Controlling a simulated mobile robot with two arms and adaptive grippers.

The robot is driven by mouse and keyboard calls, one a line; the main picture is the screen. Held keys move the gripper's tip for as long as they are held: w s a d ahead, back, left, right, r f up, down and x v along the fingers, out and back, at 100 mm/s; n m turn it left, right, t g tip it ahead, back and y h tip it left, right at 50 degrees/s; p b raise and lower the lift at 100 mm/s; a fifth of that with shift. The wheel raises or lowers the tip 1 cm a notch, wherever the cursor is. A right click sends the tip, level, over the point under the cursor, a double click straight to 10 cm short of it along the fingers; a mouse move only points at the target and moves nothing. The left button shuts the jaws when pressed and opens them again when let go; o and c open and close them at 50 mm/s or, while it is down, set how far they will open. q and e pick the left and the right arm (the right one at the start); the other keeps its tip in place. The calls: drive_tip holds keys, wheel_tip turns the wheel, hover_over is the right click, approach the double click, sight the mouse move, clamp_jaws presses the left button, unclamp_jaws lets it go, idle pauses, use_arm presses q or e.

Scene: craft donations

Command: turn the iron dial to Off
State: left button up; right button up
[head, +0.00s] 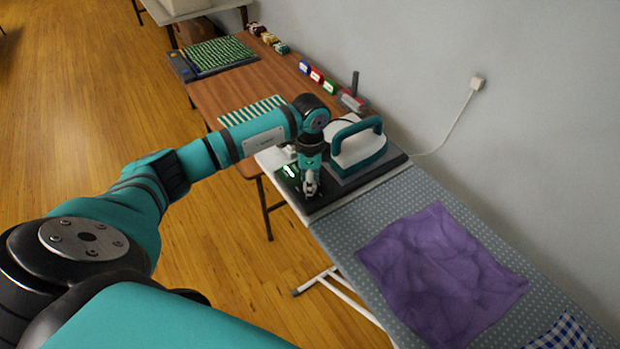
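The iron (358,150), white with a teal handle, rests on a dark base (395,158) at the far end of the ironing board. My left gripper (311,190) points down over the left front part of this base, beside the iron. My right gripper is not in view.
A purple cloth (440,270) and a blue checked cloth (562,334) lie on the dotted ironing board (345,225). A cord runs to a wall socket (478,83).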

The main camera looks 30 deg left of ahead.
use_arm(q)
drive_tip(key=n+p, duration=0.1)
drive_tip(key=n, duration=0.1)
drive_tip(key=shift+r+n+p, duration=0.3)
drive_tip(key=shift+n+p, duration=0.05)
drive_tip(key=shift+n, duration=0.05)
drive_tip(key=n+p, duration=0.3)
drive_tip(key=p, duration=0.2)
drive_tip(key=shift+r, duration=0.1)
drive_tip(key=shift+w+a+f+n+p, duration=0.1)
drive_tip(key=shift+f+n+p, duration=0.1)
drive_tip(key=shift+n+p, duration=0.65)
drive_tip(key=o, duration=0.9)
drive_tip(key=shift+c, duration=0.2)
drive_tip(key=o, duration=0.3)
drive_tip(key=shift+f+m, duration=0.1)
drive_tip(key=shift+m, duration=0.15)
wheel_tip(320, 180, up, 12)
